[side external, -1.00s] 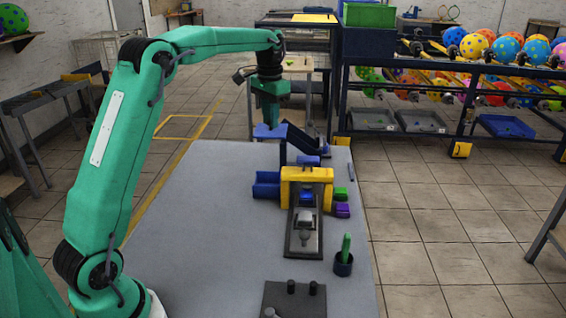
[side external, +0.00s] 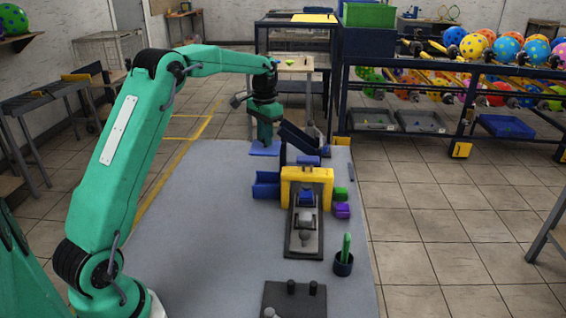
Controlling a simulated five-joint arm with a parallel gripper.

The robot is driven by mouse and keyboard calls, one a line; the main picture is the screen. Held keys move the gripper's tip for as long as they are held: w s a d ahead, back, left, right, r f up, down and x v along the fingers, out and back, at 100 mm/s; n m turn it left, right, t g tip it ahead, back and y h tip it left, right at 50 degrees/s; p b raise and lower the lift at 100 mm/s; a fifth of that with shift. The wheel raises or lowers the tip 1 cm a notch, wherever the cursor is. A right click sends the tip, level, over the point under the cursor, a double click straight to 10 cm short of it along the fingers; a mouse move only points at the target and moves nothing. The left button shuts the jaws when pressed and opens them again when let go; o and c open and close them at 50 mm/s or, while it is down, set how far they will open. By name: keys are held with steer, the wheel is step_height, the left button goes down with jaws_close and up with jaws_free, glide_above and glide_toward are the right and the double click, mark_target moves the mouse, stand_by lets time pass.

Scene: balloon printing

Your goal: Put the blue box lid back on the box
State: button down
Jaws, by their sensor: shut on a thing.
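My gripper (side external: 264,140) points down over the far part of the grey table. It is shut on the blue lid (side external: 263,149), a flat plate held roughly level under the fingers. The fingertips are too small to make out. A dark blue open-topped box (side external: 266,186) stands on the table nearer the camera, against the left side of the yellow frame. The lid is beyond the box and apart from it in the picture. How high the lid is above the table cannot be told.
A yellow frame (side external: 307,174) stands over a dark press base (side external: 304,236). A dark blue sloped chute (side external: 300,138) is just right of the lid. Green (side external: 341,193) and purple (side external: 342,210) blocks and a dark cup (side external: 343,264) stand at right. The table's left part (side external: 200,225) is clear.

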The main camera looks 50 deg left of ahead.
mark_target(265, 149)
steer(key=shift+f, duration=2.35)
steer(key=shift+f, duration=0.25)
steer(key=shift+f, duration=2)
steer(key=shift+f, duration=0.75)
stand_by(1.0)
steer(key=c, duration=1.2)
jaws_free()
steer(key=shift+r, duration=3.95)
steer(key=shift+r, duration=0.1)
